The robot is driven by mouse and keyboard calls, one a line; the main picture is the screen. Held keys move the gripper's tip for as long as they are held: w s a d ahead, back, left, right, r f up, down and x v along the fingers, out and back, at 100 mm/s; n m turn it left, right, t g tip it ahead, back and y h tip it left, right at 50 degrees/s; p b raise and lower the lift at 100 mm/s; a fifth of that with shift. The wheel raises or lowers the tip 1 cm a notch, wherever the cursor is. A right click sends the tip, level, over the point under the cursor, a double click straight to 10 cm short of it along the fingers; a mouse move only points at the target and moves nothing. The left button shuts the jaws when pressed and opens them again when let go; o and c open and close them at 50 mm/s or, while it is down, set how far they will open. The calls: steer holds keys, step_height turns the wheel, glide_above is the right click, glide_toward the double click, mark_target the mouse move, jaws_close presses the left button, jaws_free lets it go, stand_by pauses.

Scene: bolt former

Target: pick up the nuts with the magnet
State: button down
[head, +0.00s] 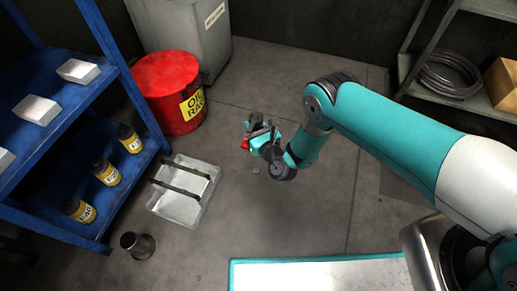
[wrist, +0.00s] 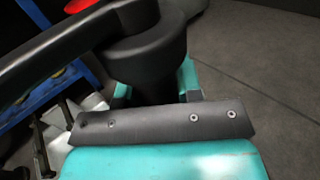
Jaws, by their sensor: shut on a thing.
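My gripper (head: 258,136) is in the middle of the head view, low over the concrete floor and to the right of the grey tray. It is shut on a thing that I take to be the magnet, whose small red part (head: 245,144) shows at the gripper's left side. A dark rounded piece with a long black arm (wrist: 148,60) fills the middle of the wrist view; I cannot tell whether it belongs to the magnet. A tiny pale spot, perhaps a nut (head: 256,170), lies on the floor just below the gripper. Other nuts cannot be made out.
A grey tray (head: 156,203) with two dark bars stands on the floor at left. A dark cylinder (head: 137,245) is below it. A blue shelf (head: 128,182) with yellow bottles and a red oily-rags bin (head: 165,78) border the left. A teal-edged white surface (head: 310,275) lies at the bottom.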

steer(key=shift+h, duration=0.3)
steer(key=f+b, duration=0.1)
steer(key=f, duration=0.1)
steer(key=d+f, duration=0.1)
steer(key=f, duration=0.1)
steer(key=f+b, duration=0.1)
steer(key=f, duration=0.1)
steer(key=shift+w+d+b, duration=0.25)
steer(key=shift+w+b, duration=0.05)
steer(key=shift+b, duration=0.05)
step_height(320, 180, down, 9)
steer(key=b, duration=0.9)
steer(key=shift+r, duration=0.1)
stand_by(0.3)
steer(key=shift+r+p, duration=3.95)
steer(key=shift+p, duration=0.1)
